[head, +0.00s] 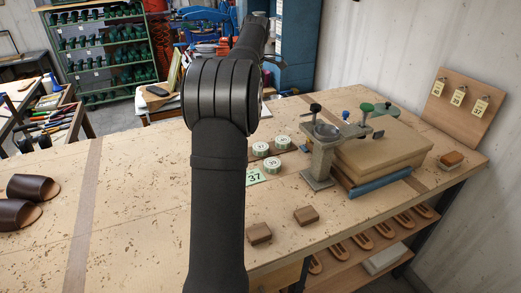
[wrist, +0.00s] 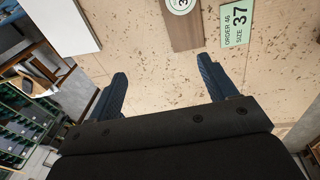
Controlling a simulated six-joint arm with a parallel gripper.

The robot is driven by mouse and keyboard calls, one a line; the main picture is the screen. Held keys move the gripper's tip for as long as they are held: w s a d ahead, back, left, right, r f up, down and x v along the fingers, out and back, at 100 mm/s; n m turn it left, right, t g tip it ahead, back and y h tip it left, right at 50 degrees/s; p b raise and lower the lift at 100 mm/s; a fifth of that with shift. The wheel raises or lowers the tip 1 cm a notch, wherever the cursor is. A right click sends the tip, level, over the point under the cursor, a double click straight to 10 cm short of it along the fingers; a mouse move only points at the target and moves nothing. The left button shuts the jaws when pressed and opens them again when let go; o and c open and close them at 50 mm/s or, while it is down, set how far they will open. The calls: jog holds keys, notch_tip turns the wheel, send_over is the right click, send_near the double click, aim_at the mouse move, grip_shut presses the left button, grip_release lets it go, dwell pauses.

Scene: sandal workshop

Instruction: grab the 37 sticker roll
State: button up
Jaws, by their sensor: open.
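Three small round sticker rolls with pale numbered tops stand on the workbench in the head view: one at the left (head: 260,149), one at the right (head: 282,142) and one in front (head: 272,165). Their numbers are too small to read surely. A green card marked 37 (head: 253,177) lies in front of them; it reads order 46, size 37 in the wrist view (wrist: 236,24). The wrist view shows one roll (wrist: 181,5), cut by the top edge, its number starting with 3. My gripper (wrist: 162,69) is open and empty, with bench surface beyond its fingers.
A clamp press (head: 322,150) and a stack of tan boards (head: 382,150) stand right of the rolls. Two brown blocks (head: 259,233) (head: 306,215) lie near the front edge. Brown sandals (head: 32,188) lie at left. The bench between is clear.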

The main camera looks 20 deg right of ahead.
jog(key=s+d+g, duration=0.1)
jog(key=s+d, duration=0.1)
jog(key=d, duration=0.1)
send_over(261, 146)
jog(key=shift+g+h, duration=0.3)
jog(key=shift+h, duration=0.1)
jog(key=f, duration=1.2)
jog(key=shift+w+a, duration=0.15)
jog(key=shift+a, duration=0.05)
jog(key=shift+s+d+f, duration=0.1)
jog(key=shift+f, duration=1.25)
jog(key=shift+s+f, duration=0.1)
jog(key=shift+f, duration=1.2)
jog(key=shift+c, duration=0.5)
jog(key=c, duration=1)
